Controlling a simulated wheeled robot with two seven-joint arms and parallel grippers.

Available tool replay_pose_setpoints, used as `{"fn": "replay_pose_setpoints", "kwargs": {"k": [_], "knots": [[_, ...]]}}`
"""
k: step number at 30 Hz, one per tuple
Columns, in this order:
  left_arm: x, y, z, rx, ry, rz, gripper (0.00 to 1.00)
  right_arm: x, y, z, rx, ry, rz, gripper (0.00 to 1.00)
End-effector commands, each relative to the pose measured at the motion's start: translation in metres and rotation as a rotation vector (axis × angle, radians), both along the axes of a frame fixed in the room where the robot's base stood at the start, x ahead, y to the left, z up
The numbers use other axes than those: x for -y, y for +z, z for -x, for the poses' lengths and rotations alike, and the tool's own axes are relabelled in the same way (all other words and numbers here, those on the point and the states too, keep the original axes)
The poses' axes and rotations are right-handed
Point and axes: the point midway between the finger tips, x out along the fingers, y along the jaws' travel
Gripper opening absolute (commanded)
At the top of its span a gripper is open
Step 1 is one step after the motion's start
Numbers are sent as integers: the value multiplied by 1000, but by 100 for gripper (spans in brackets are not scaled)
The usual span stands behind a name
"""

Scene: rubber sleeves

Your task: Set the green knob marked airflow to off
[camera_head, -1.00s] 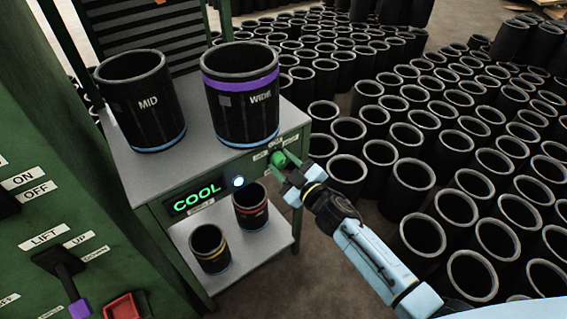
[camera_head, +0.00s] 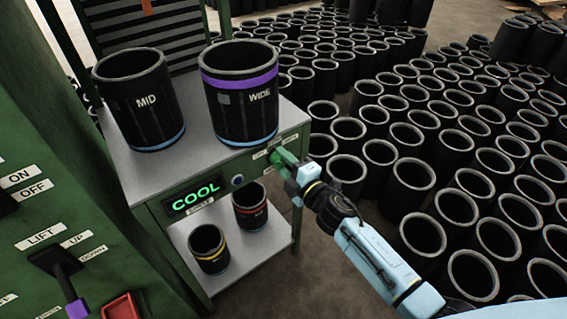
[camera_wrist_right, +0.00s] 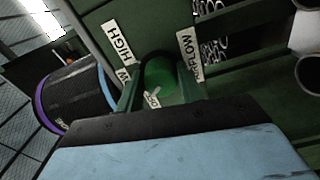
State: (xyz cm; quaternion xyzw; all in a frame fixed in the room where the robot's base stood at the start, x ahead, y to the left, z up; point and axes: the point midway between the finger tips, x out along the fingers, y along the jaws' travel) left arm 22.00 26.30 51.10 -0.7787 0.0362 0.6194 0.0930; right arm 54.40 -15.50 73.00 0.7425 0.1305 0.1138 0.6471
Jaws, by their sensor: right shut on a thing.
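The green knob (camera_wrist_right: 160,76) is on the front of the green cart, right of the COOL display, beside the white AIRFLOW label (camera_wrist_right: 189,54). Its HIGH label (camera_wrist_right: 117,42) and a partly hidden LOW label show in the right wrist view. A small white label (camera_wrist_right: 153,98) sits between the fingers, apparently OFF. My right gripper (camera_wrist_right: 160,88) is shut on the knob, one finger on each side. The knob's exact setting cannot be read. My left gripper is not in view.
The cart top (camera_head: 190,125) bears the MID sleeve (camera_head: 140,105) and the WIDE sleeve (camera_head: 241,100). The COOL display (camera_head: 195,194) and a round button (camera_head: 238,181) are left of the knob. Many black sleeves (camera_head: 410,175) stand on the floor at right. A green lever panel stands at left.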

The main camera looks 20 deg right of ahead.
Motion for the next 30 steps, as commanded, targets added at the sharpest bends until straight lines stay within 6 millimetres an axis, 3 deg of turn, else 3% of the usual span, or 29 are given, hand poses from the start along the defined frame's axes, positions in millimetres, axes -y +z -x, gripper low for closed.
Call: {"fn": "replay_pose_setpoints", "kwargs": {"k": [9, 26, 27, 30], "knots": [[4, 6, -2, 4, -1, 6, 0, 0, -1, 0, 43, 1, 120, 15], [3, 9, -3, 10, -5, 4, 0, 0, 0, 0, 51, 1, 147, 15], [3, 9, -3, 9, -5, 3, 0, 0, 0, 0, 51, 1, 147, 41], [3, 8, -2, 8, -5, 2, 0, 0, 0, 0, 52, 1, 146, 54]]}}
